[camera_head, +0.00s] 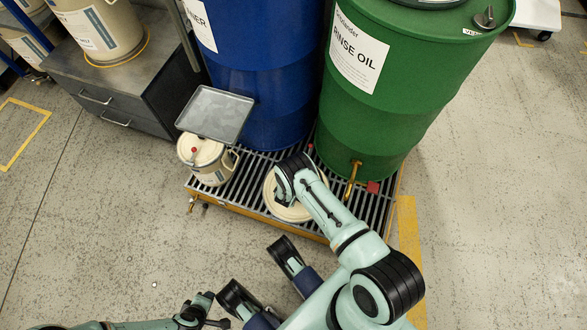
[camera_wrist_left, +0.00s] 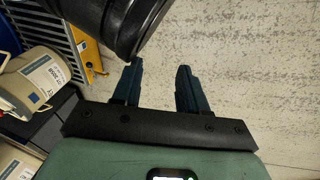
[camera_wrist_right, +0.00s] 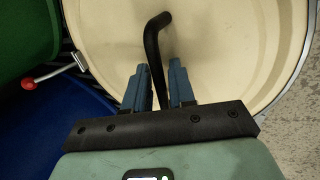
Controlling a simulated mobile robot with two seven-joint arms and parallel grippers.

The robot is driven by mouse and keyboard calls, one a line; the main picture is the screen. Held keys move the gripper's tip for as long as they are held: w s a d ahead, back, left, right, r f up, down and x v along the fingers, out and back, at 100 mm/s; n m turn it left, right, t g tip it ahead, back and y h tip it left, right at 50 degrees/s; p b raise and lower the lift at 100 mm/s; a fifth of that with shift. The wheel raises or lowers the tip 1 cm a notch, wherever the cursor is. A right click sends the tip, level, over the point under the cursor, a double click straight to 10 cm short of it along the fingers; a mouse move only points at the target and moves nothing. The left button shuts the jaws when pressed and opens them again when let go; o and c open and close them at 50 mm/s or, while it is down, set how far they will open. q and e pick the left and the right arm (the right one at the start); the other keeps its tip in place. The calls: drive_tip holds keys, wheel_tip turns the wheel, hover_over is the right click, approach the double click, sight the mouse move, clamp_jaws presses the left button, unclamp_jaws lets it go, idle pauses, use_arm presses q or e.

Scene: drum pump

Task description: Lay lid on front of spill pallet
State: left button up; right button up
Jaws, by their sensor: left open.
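The lid (camera_head: 294,212) is a round cream disc with a black bent handle. In the head view it is at the front of the grated spill pallet (camera_head: 245,195), partly covered by my right arm; I cannot tell whether it touches the grating. In the right wrist view the lid (camera_wrist_right: 230,50) fills much of the picture. My right gripper (camera_wrist_right: 160,80) is shut on its handle (camera_wrist_right: 153,50). My left gripper (camera_wrist_left: 160,75) is open and empty above the floor, in front of the pallet. In the head view it is low, near the bottom edge.
A blue drum (camera_head: 255,90) and a green drum (camera_head: 385,110) stand at the back of the pallet. A brass tap (camera_head: 353,180) juts from the green drum. A cream pail (camera_head: 210,170) and a grey tray (camera_head: 215,113) are at the pallet's left. A workbench (camera_head: 110,85) stands beyond.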

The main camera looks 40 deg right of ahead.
drive_tip(key=shift+o, duration=0.8)
drive_tip(key=shift+r, duration=0.1)
drive_tip(key=p+v, duration=0.2)
drive_tip(key=v, duration=0.2)
drive_tip(key=shift+r+p, duration=0.25)
drive_tip(key=shift+p, duration=0.1)
use_arm(q)
drive_tip(key=s+d+r+g+h+p, duration=0.1)
drive_tip(key=s+d+r+p, duration=0.2)
drive_tip(key=r, duration=0.4)
drive_tip(key=shift+s+d+m+g, duration=0.3)
drive_tip(key=shift+s+d+g, duration=0.15)
drive_tip(key=shift+s, duration=0.75)
use_arm(e)
drive_tip(key=v, duration=0.7)
drive_tip(key=shift+a+r, duration=0.2)
drive_tip(key=shift+s, duration=0.15)
